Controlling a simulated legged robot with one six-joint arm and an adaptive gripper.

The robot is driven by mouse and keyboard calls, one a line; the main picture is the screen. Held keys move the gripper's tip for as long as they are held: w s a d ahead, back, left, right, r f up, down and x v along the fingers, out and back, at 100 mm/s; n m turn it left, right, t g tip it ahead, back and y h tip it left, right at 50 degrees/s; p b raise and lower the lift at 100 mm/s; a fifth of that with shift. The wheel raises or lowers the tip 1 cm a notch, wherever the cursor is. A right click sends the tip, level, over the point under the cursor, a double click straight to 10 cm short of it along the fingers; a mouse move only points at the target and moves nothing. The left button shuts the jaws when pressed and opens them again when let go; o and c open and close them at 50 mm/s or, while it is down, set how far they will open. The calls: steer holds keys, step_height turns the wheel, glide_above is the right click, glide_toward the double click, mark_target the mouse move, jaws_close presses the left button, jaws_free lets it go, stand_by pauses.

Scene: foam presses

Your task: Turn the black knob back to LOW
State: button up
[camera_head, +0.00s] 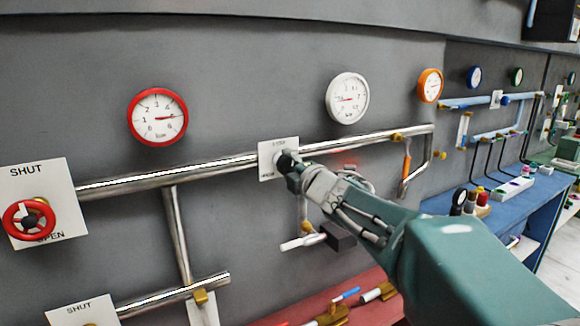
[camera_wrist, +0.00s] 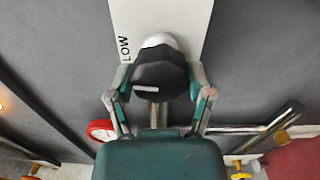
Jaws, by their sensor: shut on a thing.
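The black knob (camera_wrist: 160,73) sits on a white plate (camera_wrist: 180,15) in the wrist view. The word LOW is printed along the plate, left of the knob. A short white mark shows on the knob's face, toward its lower left. My gripper (camera_wrist: 161,82) has one finger on each side of the knob and is shut on it. In the head view the plate (camera_head: 268,170) is on the wall pipe, and my gripper (camera_head: 293,167) hides much of the knob. The plate's other lettering is too small to read there.
A red valve wheel (camera_head: 28,220) on a SHUT/OPEN plate is at the far left. A red-rimmed gauge (camera_head: 158,117) and a white gauge (camera_head: 347,98) hang above the steel pipe (camera_head: 170,175). A white-handled lever (camera_head: 303,242) is below the knob. A blue bench (camera_head: 500,212) stands at right.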

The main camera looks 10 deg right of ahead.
steer(key=shift+a+f+n, duration=0.1)
steer(key=shift+f+n, duration=0.1)
steer(key=shift+n, duration=0.4)
steer(key=shift+f, duration=0.1)
steer(key=o, duration=1.1)
steer(key=shift+a, duration=0.1)
steer(key=shift+s, duration=0.1)
steer(key=v, duration=1.1)
steer(key=shift+s, duration=0.35)
